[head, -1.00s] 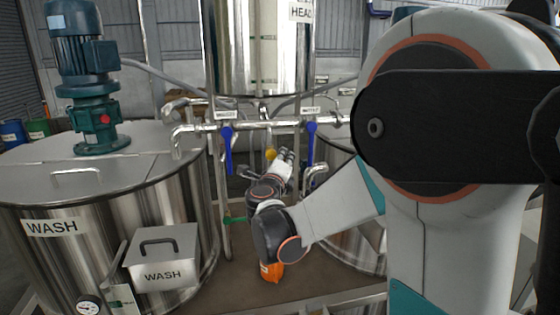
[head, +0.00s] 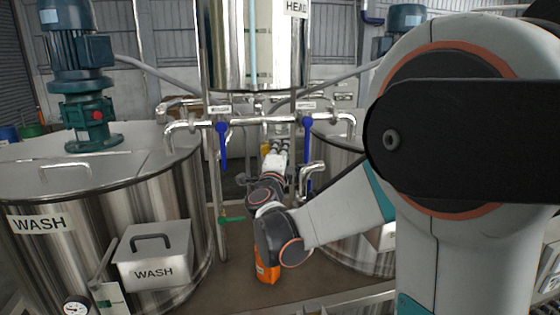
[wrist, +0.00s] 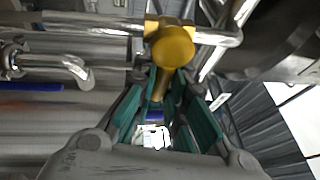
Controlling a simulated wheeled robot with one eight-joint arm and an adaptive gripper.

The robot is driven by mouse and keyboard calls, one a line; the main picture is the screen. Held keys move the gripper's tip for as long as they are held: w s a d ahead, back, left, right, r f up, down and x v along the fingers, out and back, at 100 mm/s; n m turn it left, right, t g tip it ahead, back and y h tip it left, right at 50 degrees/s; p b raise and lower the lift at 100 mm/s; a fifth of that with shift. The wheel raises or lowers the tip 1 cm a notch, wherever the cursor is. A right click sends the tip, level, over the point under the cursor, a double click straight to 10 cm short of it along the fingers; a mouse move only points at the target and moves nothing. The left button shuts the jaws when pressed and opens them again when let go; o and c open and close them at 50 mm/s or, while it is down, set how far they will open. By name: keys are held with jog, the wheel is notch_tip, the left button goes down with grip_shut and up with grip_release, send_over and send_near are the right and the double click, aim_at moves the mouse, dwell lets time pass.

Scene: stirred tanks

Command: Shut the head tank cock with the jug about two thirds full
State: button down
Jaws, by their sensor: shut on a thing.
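The head tank (head: 258,70), shiny steel with a HEAD label, stands at top centre in the head view. A pale blue upright strip shows on its front. In the wrist view the cock has a brass body on a pipe and a yellow rounded handle (wrist: 173,48). My gripper (wrist: 165,95) is shut on this handle, with teal fingers on both sides of its stem. In the head view my gripper (head: 279,148) is below the head tank, with a bit of yellow beside it. I cannot make out the jug or its level; my arm hides part of that area.
Two blue-handled valves, left (head: 222,142) and right (head: 307,140), hang from the pipe run. The wash tank (head: 110,225) stands at left, another tank at right behind my arm. An orange container (head: 267,269) stands on the brown deck (head: 225,288).

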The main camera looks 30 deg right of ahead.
dwell(0.3)
jog(key=c, duration=1.9)
grip_release()
jog(key=v, duration=1.2)
jog(key=shift+a+n, duration=0.1)
jog(key=shift+n, duration=0.2)
